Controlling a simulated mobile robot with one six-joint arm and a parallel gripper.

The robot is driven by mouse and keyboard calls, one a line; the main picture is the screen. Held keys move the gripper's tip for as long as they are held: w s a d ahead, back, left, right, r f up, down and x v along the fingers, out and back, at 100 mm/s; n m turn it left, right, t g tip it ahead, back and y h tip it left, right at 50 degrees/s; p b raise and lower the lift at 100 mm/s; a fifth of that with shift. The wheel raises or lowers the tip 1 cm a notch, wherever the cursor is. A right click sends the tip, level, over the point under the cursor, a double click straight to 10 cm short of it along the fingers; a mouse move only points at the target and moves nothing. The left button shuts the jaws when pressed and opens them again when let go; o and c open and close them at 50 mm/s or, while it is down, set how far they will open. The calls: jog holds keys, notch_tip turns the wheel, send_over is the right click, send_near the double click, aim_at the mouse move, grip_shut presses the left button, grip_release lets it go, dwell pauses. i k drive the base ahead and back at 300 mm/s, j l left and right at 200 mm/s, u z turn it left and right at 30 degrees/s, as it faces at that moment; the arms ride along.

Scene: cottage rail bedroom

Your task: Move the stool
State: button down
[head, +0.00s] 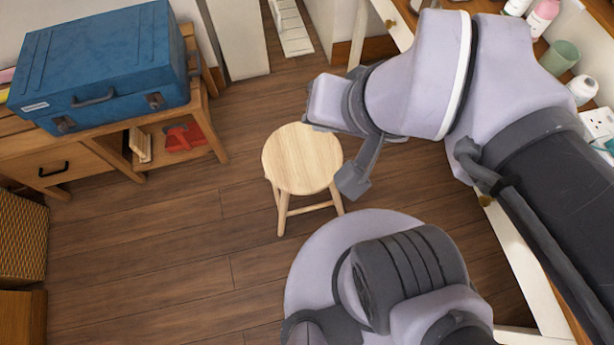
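The stool (302,158) has a round pale wooden seat and splayed wooden legs. It stands upright on the floor near the middle of the head view. My gripper (333,153) is at the right edge of the seat in the picture. Its dark fingers look spread apart, one by the seat's upper right edge and one by its right edge. I cannot tell whether they touch the seat or are above it. Part of the seat's right rim and one or more legs are hidden.
A wooden desk (182,117) at the left bears a blue case (103,68). A white-legged table (398,22) with bottles and a green cup (559,57) stands at the right. A white cabinet (237,38) is at the back. The wooden floor (170,245) left of the stool is clear.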

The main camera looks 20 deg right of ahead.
aim_at(298, 160)
jog(key=j+z, duration=0.3)
jog(key=j, duration=0.15)
jog(key=j+z, duration=0.35)
jog(key=k+j+z, duration=0.1)
jog(key=j+z, duration=0.2)
jog(key=j, duration=0.2)
jog(key=k+j+z, duration=0.1)
jog(key=j+z, duration=0.25)
jog(key=k+j+z, duration=0.3)
jog(key=j, duration=0.15)
jog(key=k+j+z, duration=0.1)
jog(key=j+z, duration=0.25)
jog(key=i+j+z, duration=0.15)
jog(key=j+z, duration=0.35)
jog(key=j, duration=0.15)
jog(key=j+z, duration=0.5)
jog(key=j, duration=0.15)
jog(key=i, duration=0.05)
